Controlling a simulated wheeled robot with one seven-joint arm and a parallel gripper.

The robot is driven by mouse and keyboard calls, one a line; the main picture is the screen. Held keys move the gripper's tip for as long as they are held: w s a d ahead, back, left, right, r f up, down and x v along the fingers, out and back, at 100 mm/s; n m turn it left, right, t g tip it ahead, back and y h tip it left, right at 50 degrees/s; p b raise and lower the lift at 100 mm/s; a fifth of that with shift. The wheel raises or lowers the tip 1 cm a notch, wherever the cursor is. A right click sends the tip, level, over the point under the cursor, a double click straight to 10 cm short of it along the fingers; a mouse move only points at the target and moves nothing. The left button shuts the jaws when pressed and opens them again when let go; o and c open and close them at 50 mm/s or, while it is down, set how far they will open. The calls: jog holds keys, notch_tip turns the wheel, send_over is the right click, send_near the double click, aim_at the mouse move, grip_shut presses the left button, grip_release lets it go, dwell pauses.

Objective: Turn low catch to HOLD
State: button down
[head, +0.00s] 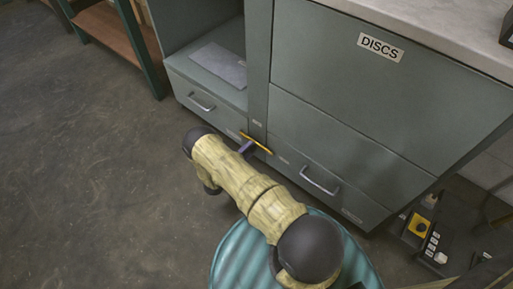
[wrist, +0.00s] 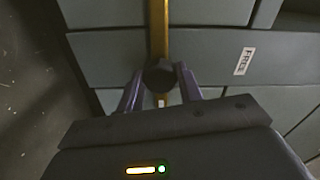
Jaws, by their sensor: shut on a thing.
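The low catch is a yellow bar (head: 262,146) with a dark round knob (wrist: 159,76) at its middle, on the narrow post between two low drawers. The bar (wrist: 159,25) lies across the post, over the fronts on both sides. My gripper (head: 249,146) reaches the catch from the front. In the wrist view, the purple fingers of my gripper (wrist: 158,86) stand on either side of the knob and are shut on it. A FREE label (wrist: 244,61) is on the post, to the right of the knob. I see no readable HOLD label.
The low drawers have handles, one left (head: 201,103) and one right (head: 319,183) of the catch. A DISCS panel (head: 380,75) is above. A low dark unit with a yellow switch box (head: 420,226) stands at the right. The floor (head: 80,180) at left is clear.

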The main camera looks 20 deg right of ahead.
jog(key=shift+s+a+f, duration=0.15)
dwell(0.4)
jog(key=c, duration=1.2)
grip_release()
jog(key=shift+o, duration=1.3)
jog(key=p+v, duration=0.5)
jog(key=v, duration=1.2)
jog(key=shift+a, duration=0.1)
